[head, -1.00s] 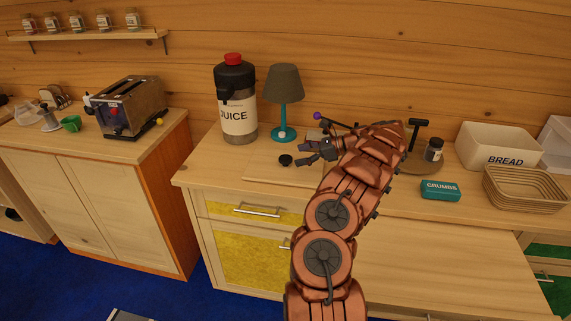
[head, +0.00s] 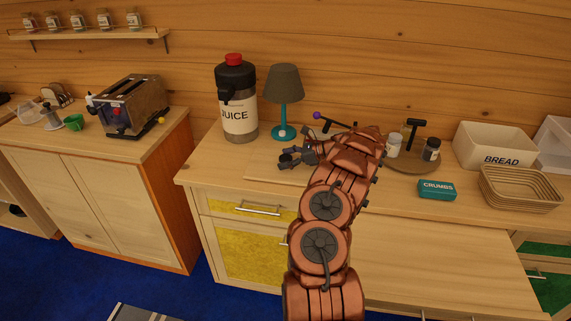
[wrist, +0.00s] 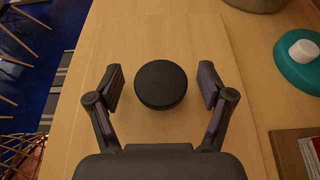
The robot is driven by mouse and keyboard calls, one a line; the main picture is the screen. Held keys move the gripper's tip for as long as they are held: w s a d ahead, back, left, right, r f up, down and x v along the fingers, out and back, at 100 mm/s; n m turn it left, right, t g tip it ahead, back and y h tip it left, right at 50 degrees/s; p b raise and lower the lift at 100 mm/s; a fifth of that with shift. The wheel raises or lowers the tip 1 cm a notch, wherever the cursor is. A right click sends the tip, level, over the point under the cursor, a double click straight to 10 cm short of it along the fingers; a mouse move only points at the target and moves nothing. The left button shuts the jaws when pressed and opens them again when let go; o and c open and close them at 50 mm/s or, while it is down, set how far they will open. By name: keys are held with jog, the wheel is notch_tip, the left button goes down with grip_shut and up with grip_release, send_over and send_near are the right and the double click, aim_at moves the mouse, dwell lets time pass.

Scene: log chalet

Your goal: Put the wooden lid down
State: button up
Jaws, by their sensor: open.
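The wooden lid (wrist: 150,130) is a flat, pale board with a round black knob (wrist: 161,85). It lies flat on the pale wooden worktop, and its left part shows in the head view (head: 262,172). My gripper (wrist: 161,74) is open, with one finger on each side of the knob and a visible gap on both sides. In the head view my gripper (head: 289,157) is low over the lid and hides the knob. I cannot tell how high the fingers are above the board.
A teal lamp (head: 283,100) and a juice dispenser (head: 237,105) stand behind the lid. To the right are a round tray (head: 410,168) with jars, a teal crumbs box (head: 437,189), a bread bin (head: 490,145) and a basket (head: 520,195). A toaster (head: 130,105) stands on the left cabinet.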

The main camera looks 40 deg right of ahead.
grip_shut()
dwell(0.7)
